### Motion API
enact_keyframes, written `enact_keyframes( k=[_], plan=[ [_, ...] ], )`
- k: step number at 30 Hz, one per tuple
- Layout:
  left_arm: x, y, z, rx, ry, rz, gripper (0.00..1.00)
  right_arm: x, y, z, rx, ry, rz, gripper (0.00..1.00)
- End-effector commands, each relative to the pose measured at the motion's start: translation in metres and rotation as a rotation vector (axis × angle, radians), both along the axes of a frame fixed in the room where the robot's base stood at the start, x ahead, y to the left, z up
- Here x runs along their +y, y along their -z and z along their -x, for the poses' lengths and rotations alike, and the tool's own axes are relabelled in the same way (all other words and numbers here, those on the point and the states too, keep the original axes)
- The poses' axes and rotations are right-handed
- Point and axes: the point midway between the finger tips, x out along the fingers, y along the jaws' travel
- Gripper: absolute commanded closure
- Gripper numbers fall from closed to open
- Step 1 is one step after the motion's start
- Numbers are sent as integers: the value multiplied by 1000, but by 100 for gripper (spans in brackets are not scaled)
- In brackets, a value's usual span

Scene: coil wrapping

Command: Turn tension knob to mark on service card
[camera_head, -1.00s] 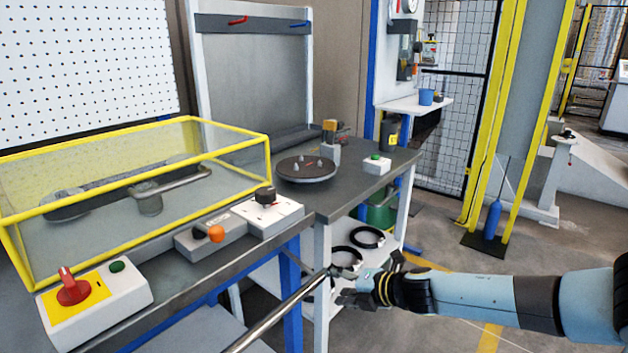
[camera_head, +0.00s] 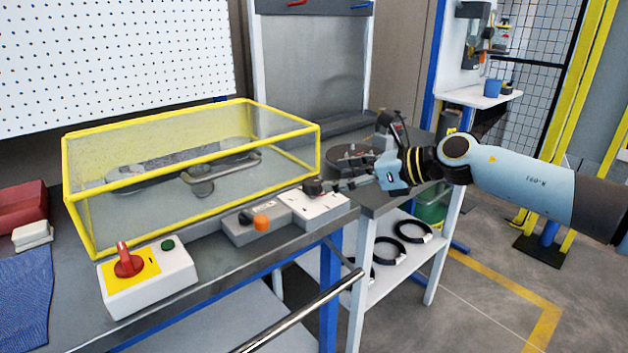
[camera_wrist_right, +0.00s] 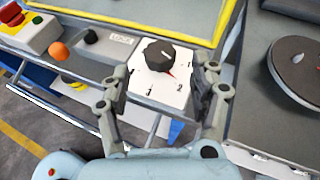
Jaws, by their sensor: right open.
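The tension knob (camera_head: 312,187) is a black knob on a white box (camera_head: 325,207) at the bench's front edge. In the right wrist view the knob (camera_wrist_right: 159,54) sits on a white dial face (camera_wrist_right: 150,87) with printed numbers and a red mark beside the knob's lower right. My right gripper (camera_head: 335,186) is just right of the knob in the head view. Its fingers are open, and in the right wrist view they frame the knob from both sides; contact cannot be told. I cannot make out a service card. My left gripper is not in view.
A red switch (camera_head: 128,262) is farther left. A yellow-framed clear guard (camera_head: 190,165) stands behind. A round dark turntable (camera_wrist_right: 300,72) is to the right.

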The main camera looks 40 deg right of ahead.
Motion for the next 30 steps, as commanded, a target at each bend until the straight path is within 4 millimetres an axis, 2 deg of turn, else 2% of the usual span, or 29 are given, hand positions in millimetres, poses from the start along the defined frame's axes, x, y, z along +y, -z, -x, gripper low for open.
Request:
enact_keyframes(
  k=[3, 9, 15, 22, 30],
  plan=[
    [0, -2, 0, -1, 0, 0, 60, 12, 8, -23, -1, 3, -10, 38],
    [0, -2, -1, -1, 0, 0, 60, 25, 22, -48, 0, 3, -7, 38],
    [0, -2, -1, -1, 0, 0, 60, 30, 27, -58, 3, 1, -4, 38],
    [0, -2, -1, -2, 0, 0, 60, 30, 27, -58, 3, 1, -3, 38],
    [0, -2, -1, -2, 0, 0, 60, 30, 27, -58, 2, 1, -4, 72]
  ],
)
